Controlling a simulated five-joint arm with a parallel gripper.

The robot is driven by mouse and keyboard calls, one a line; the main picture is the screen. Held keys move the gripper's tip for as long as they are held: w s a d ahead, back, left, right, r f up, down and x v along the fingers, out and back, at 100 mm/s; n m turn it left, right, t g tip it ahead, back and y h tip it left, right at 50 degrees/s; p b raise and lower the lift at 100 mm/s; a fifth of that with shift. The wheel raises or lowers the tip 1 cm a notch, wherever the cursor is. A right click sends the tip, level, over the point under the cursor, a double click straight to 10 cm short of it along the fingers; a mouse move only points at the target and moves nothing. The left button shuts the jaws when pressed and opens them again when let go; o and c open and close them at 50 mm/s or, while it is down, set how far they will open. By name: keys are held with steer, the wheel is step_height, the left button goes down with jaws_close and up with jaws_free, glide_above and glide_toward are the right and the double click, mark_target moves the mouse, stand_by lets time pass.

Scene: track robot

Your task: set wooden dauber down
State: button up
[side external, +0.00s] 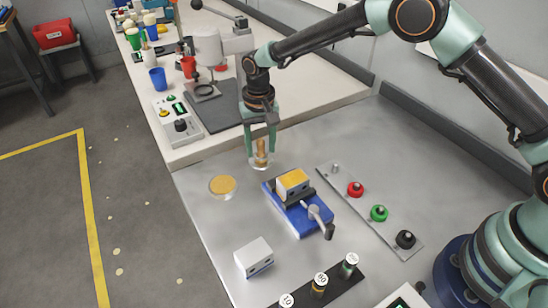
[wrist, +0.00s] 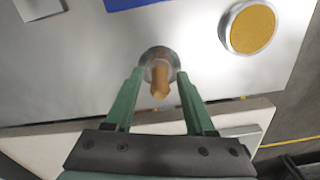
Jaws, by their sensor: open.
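The wooden dauber (side external: 261,146) stands upright in a small round clear or metallic holder (side external: 260,164) near the back left edge of the grey metal table. In the wrist view the dauber (wrist: 160,82) shows end-on, with the round silvery holder (wrist: 148,54) behind it. My gripper (side external: 261,152) points down with its two green fingers, one on each side of the dauber. In the wrist view my gripper (wrist: 160,75) is open, with gaps between fingers and dauber. I cannot tell whether the dauber rests on the holder's bottom.
A round dish with an orange-yellow pad (side external: 223,186) lies left of the dauber. A blue vise (side external: 300,215) holds a yellow-topped block (side external: 292,183) to the right. A white block (side external: 254,257) sits nearer the front. A cluttered white bench (side external: 185,151) adjoins behind.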

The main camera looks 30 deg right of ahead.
mark_target(261, 140)
steer(key=s+d+r+t, duration=0.1)
steer(key=d+r, duration=0.1)
steer(key=r, duration=0.7)
steer(key=s+d+r, duration=0.1)
steer(key=d+r, duration=0.2)
steer(key=r, duration=0.7)
steer(key=s+d+r+n+t, duration=0.1)
steer(key=s+d+r+t, duration=0.1)
steer(key=s+d+r, duration=0.4)
steer(key=s+d+f+n+t, duration=0.1)
steer(key=s+d, duration=0.2)
steer(key=s, duration=0.3)
steer(key=s+d+f+n+t, duration=0.1)
steer(key=s+d, duration=0.3)
steer(key=s, duration=0.3)
steer(key=shift+s+d+f+t, duration=0.2)
steer(key=shift+d+f+t, duration=0.05)
steer(key=shift+t, duration=0.05)
